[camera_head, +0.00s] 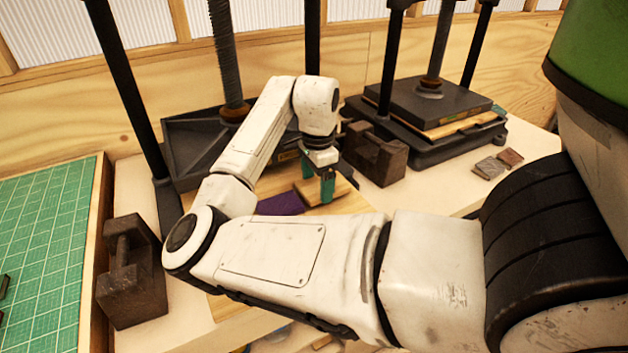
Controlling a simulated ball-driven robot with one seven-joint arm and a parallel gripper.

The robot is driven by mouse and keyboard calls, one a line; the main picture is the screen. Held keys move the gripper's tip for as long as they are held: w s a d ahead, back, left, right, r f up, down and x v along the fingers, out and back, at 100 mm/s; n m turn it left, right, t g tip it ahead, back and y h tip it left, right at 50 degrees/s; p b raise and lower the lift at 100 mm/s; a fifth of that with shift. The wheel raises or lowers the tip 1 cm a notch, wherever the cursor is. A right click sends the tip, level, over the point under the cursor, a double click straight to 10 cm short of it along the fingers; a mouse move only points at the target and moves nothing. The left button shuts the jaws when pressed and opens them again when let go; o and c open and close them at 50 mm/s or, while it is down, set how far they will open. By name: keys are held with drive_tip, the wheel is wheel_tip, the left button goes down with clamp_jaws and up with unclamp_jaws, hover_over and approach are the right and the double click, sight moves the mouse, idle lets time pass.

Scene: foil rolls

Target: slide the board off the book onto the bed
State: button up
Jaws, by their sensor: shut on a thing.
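My gripper (327,201), with teal fingers, points down at a small light wooden board (344,190) beyond the arm. It is shut on this board, though the exact contact is hard to see. A purple book (282,203) shows just left of the board, largely hidden by my arm. Whether the board still overlaps the book cannot be told.
A second press (440,108) stands at back right, with a board clamped in it. Dark iron weights stand at the left (131,275) and by the right press (374,153). A green cutting mat (45,235) lies left. Small blocks (489,168) lie right.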

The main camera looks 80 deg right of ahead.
sight(318, 187)
drive_tip(key=shift+s+d, duration=0.1)
drive_tip(key=o, duration=0.9)
wheel_tip(318, 187, up, 11)
drive_tip(key=shift+f, duration=0.1)
idle(0.7)
